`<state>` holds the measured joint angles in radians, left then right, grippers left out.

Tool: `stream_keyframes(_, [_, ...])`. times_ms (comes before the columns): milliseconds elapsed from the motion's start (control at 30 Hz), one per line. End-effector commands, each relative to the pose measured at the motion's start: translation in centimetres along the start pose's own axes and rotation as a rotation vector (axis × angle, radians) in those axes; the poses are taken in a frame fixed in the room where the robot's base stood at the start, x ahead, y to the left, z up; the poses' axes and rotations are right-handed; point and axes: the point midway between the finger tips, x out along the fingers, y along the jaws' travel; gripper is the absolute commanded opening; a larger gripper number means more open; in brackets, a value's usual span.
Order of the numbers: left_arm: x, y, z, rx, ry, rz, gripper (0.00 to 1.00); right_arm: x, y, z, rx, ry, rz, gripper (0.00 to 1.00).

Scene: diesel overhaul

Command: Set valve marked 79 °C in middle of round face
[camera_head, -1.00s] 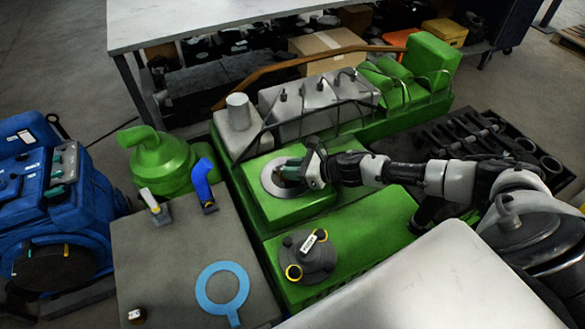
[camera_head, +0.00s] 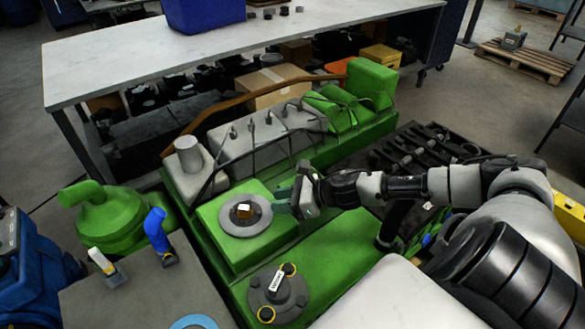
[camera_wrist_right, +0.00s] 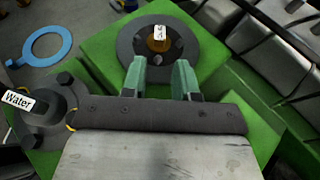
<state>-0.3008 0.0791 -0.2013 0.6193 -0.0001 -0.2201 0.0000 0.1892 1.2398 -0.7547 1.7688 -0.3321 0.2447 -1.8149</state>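The valve (camera_head: 243,210) is a small orange-brown piece with a white label, standing in the middle of the grey round face (camera_head: 233,230) on the green engine block. In the right wrist view the valve (camera_wrist_right: 158,45) stands in the dark round face (camera_wrist_right: 190,60), its label too small to read surely. It looks about centred and upright. My right gripper (camera_head: 280,200) is just right of the round face in the head view. Its green fingers (camera_wrist_right: 160,75) are apart with nothing between them, and the valve is beyond their tips. My left gripper is not in view.
A grey flanged cover labelled "Water" (camera_head: 278,300) stands on the block near the round face. A grey table (camera_head: 130,300) with blue and white-yellow upright pieces is at left. Grey covers and dark pipes (camera_head: 265,135) rise behind. A blue ring (camera_wrist_right: 40,48) lies left.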

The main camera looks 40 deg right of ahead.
Motion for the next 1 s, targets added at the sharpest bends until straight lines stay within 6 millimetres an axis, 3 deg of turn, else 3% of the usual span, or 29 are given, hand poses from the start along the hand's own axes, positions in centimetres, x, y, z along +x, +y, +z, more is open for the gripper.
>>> stream_keyframes(333, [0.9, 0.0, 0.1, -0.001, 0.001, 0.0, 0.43, -2.9, 0.0, -0.1, -0.001, 0.001, 0.0, 0.29])
stream_keyframes(1000, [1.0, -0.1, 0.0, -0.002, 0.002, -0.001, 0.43, -3.2, 0.0, 0.1, -0.002, -0.001, 0.001, 0.29])
